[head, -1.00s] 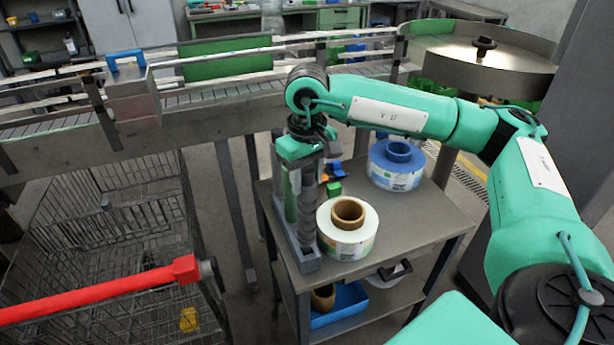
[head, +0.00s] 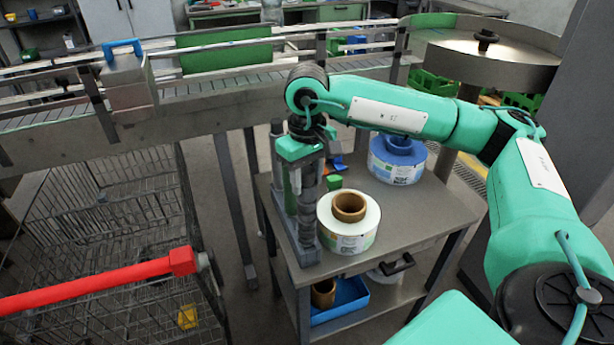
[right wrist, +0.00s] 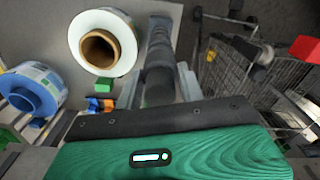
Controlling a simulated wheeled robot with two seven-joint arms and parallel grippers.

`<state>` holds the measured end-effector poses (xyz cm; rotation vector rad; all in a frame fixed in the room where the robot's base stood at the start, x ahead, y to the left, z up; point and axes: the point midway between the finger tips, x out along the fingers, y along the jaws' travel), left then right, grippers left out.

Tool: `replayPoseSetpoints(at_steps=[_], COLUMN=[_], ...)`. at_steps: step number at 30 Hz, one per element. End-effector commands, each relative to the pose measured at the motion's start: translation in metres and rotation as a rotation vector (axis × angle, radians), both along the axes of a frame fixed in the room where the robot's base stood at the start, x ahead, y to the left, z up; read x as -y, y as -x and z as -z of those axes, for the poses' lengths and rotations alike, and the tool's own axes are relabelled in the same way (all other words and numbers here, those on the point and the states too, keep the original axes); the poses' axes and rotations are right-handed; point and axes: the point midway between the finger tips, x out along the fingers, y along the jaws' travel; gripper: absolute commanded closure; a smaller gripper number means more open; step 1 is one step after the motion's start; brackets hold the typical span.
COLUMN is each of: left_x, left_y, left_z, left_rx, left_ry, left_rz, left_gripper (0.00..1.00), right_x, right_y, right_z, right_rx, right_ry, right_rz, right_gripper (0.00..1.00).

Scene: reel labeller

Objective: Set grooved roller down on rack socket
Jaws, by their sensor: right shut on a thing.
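My right gripper (head: 305,160) points down at the left side of the cart top and is shut on the grooved roller (head: 308,205). The roller is dark grey, ridged and upright; in the right wrist view it runs away from my wrist (right wrist: 158,70). The grey rack (head: 291,240) lies along the cart's left edge, below and behind the roller. The roller's lower end is at the rack's near end; whether it touches or sits in a socket I cannot tell. A grey upright (head: 278,150) stands at the rack's far end. My left gripper is not in view.
A white label reel (head: 349,222) with a brown core stands close right of the roller. A blue-cored reel (head: 398,160) is farther back, with small green (head: 334,182) and blue pieces nearby. A wire trolley with a red handle (head: 110,284) is at left. The conveyor (head: 200,115) runs behind.

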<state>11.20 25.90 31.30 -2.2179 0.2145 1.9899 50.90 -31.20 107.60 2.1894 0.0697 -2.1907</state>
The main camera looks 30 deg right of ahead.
Motion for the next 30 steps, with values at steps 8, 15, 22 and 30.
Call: replayPoseSetpoints(at_steps=[8, 15, 22, 30], left_x=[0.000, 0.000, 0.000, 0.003], left_y=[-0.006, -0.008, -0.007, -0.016], left_z=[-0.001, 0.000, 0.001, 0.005], left_rx=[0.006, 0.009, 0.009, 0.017], left_ry=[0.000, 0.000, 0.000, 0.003], left_rz=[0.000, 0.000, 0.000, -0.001], left_gripper=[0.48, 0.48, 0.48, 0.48], right_x=[0.000, 0.000, 0.000, -0.001], right_y=[0.000, 0.000, 0.000, -0.001], right_z=[0.000, 0.000, -0.002, -0.045], right_rx=[0.001, 0.001, 0.000, 0.006], right_ry=[0.000, 0.000, 0.000, -0.001], right_rz=[0.000, 0.000, 0.000, 0.000], right_gripper=[1.00, 0.36, 0.36, 0.36])
